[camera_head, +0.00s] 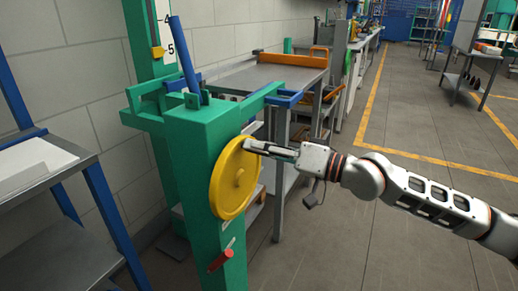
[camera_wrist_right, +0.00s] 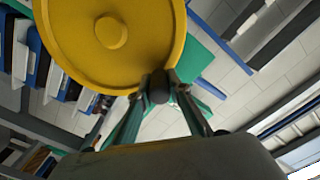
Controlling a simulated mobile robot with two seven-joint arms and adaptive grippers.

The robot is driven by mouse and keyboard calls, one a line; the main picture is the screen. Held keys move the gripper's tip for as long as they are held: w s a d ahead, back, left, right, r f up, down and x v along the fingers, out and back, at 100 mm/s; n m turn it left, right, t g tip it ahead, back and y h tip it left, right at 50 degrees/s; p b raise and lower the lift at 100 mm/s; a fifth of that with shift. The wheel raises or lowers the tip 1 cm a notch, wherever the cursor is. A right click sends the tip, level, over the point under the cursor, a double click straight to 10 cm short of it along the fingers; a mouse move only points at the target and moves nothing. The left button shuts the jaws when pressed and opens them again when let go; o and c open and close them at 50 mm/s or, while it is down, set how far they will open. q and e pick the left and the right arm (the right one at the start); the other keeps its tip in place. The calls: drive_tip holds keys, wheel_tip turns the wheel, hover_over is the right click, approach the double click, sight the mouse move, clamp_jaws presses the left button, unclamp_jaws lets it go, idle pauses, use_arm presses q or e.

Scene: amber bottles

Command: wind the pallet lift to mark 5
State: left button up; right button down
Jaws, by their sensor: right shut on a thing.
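The green pallet lift post (camera_head: 195,150) stands left of centre in the head view. A yellow handwheel (camera_head: 228,190) is on its right side, and it fills the upper left of the right wrist view (camera_wrist_right: 80,45). My right gripper (camera_head: 256,147) is at the wheel's upper rim. In the wrist view its fingers close around a dark knob (camera_wrist_right: 158,88) at the wheel's edge. A white scale (camera_head: 165,30) shows marks 4 and 5, with 5 lower. A yellow-orange pointer (camera_head: 157,52) sits beside mark 5, about level with it. My left gripper is out of view.
A red handle (camera_head: 220,261) is low on the post. A blue lever (camera_head: 184,55) rises from its top. A grey table (camera_head: 265,77) stands behind and a grey bench (camera_head: 60,250) at left. The floor to the right (camera_head: 330,240) is clear beneath my right arm.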

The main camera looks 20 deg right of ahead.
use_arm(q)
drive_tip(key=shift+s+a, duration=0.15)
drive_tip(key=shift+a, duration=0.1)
use_arm(e)
drive_tip(key=shift+s+a, duration=0.3)
drive_tip(key=shift+a, duration=0.1)
drive_tip(key=c, duration=1.9)
unclamp_jaws()
drive_tip(key=shift+a, duration=0.1)
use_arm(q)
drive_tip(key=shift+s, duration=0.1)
